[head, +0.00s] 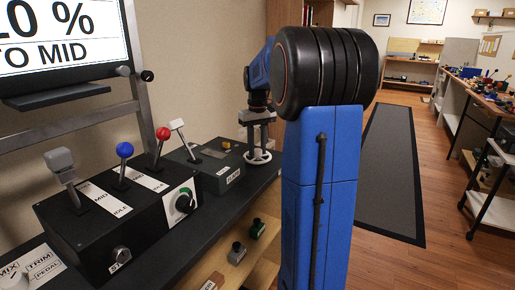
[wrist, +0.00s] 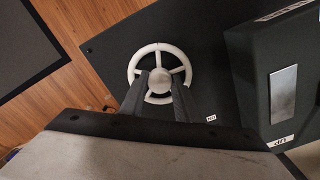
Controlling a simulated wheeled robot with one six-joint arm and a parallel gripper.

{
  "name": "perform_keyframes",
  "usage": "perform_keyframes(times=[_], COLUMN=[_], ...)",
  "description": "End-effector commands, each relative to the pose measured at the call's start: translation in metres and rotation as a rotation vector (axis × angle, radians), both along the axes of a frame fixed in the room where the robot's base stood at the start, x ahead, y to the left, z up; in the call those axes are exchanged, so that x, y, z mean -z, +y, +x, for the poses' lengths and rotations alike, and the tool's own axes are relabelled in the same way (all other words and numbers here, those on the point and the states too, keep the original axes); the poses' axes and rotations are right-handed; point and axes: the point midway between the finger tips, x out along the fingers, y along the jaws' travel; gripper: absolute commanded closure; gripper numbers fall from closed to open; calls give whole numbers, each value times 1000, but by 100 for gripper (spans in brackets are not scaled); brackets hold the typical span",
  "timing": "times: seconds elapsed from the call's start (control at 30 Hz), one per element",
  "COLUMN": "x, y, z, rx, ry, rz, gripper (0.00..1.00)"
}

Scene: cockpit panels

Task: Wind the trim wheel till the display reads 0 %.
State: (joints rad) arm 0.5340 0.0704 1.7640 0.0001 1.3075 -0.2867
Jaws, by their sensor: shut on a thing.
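The white trim wheel (head: 258,157) stands at the far end of the dark bench, partly hidden by my arm. In the wrist view the wheel (wrist: 133,72) shows a round rim, spokes and a hub. My gripper (head: 259,146) is over it, pointing down. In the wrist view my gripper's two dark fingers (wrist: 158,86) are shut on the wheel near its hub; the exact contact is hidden. The display (head: 60,40) is cut off at the top left; its visible text ends in "0 %" with "TO MID" below, and the full number is not clear.
A black lever box (head: 130,215) with grey, blue and red knobs stands on the bench at left. A grey box with a white-topped lever (head: 215,163) stands close beside the wheel. A shelf below holds small dark parts (head: 237,252). Open floor with a grey mat (head: 390,170) lies to the right.

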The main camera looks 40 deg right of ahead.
Motion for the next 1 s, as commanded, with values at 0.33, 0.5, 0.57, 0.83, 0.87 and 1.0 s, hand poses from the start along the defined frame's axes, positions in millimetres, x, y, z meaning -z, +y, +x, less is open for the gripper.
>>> perform_keyframes(times=[0.33, 0.5, 0.57, 0.83, 0.87, 1.0], x=[0, 0, 0, 0, 0, 0], y=[0, 0, 0, 0, 0, 0], z=[0, 0, 0, 0, 0, 0], rx=[310, 428, 462, 559, 565, 582], ry=[-1, -1, -1, -1, -1, -2], rz=[0, 0, 0, 0, 0, -1], gripper=[93, 93, 93, 93, 93, 93])
